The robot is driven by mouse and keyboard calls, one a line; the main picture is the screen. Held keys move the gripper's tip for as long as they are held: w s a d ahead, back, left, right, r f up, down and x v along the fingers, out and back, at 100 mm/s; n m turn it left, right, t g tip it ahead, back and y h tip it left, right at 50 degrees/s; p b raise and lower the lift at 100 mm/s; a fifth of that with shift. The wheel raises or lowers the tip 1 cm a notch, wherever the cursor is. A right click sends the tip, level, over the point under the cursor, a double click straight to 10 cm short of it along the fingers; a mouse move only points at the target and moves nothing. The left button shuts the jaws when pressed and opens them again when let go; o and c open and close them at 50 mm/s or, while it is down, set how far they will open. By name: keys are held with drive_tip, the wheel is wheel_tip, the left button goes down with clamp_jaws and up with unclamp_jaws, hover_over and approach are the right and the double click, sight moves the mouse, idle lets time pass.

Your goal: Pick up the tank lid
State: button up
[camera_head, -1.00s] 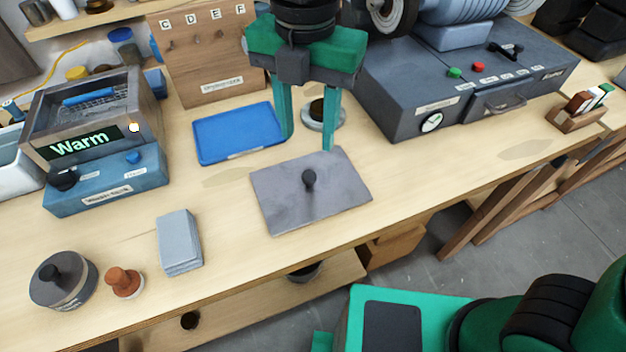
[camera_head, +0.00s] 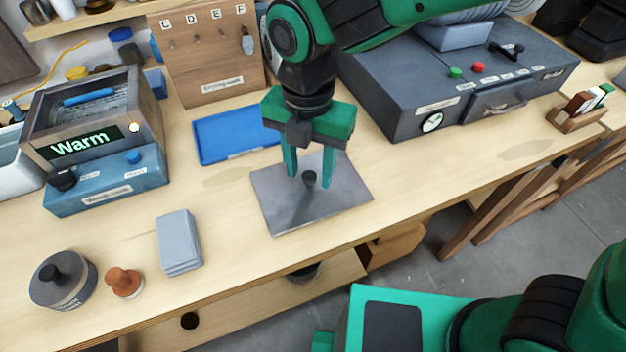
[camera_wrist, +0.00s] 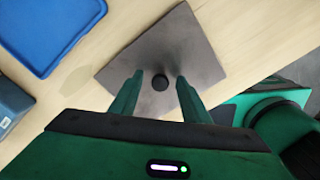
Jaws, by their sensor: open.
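The tank lid is a flat grey metal plate (camera_head: 278,208) with a small black knob (camera_head: 309,178) at its middle, lying on the wooden bench. My gripper (camera_head: 310,182) is open and points down over the lid, its two green fingers on either side of the knob. In the wrist view the knob (camera_wrist: 160,82) shows between the fingertips (camera_wrist: 158,78), with a gap on both sides. The lid (camera_wrist: 195,45) also shows there beyond the fingers. I cannot tell exactly how far the fingertips are above the plate.
A blue tray (camera_head: 222,137) lies behind and left of the lid. A grey control box (camera_head: 430,85) with a gauge stands at the back right. A warming unit (camera_head: 95,130), a stack of grey cloths (camera_head: 179,243) and a round container (camera_head: 62,280) are at left. The bench front edge is near.

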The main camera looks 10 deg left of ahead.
clamp_jaws()
drive_tip(key=shift+r, duration=0.1)
